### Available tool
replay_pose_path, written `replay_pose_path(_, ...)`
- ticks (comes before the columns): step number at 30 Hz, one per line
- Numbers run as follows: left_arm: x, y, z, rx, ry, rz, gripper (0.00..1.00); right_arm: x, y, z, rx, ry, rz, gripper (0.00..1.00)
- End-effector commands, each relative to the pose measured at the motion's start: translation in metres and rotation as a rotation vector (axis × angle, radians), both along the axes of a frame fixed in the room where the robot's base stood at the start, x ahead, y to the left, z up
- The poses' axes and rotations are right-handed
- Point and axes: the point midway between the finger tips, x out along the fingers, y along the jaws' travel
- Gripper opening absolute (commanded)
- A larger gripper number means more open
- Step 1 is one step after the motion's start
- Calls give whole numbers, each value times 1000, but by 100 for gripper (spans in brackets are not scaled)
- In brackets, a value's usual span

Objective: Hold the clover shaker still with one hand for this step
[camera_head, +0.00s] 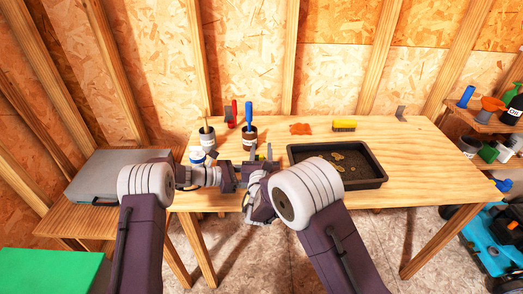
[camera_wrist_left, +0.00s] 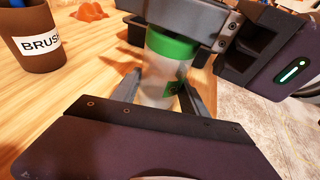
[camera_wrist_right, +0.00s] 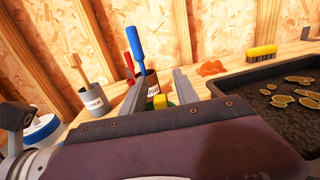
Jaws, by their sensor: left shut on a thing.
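The clover shaker (camera_wrist_left: 163,75) has a green lid and a pale, see-through body. In the left wrist view it stands between the fingers of my left gripper (camera_wrist_left: 160,92), which is shut on its body. In the head view the grippers mostly hide it. My right gripper (camera_head: 261,152) is close by, its fingers pointing toward the back of the bench. In the right wrist view its fingers (camera_wrist_right: 158,90) are apart, with a small green and yellow patch low between them. In the left wrist view, part of the right gripper overlaps the lid; I cannot tell whether they touch.
A black tray (camera_head: 374,182) with brown discs lies to the right on the bench. Behind are a brown brush can (camera_head: 249,140), a grey can (camera_head: 207,140), an orange rag (camera_head: 300,128) and a yellow brush (camera_head: 343,125). A blue-lidded jar (camera_wrist_right: 42,130) stands at left.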

Motion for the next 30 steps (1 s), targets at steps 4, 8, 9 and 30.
replay_pose_path(4,0,0,0,0,0,0,6,0,0,0,0,0,0,11)
replay_pose_path(8,0,0,0,0,0,0,6,0,0,0,0,0,-1,0)
replay_pose_path(9,0,0,0,0,0,0,6,0,0,0,0,0,-1,0)
replay_pose_path(30,0,0,0,0,1,1,6,0,0,0,1,-1,-1,0)
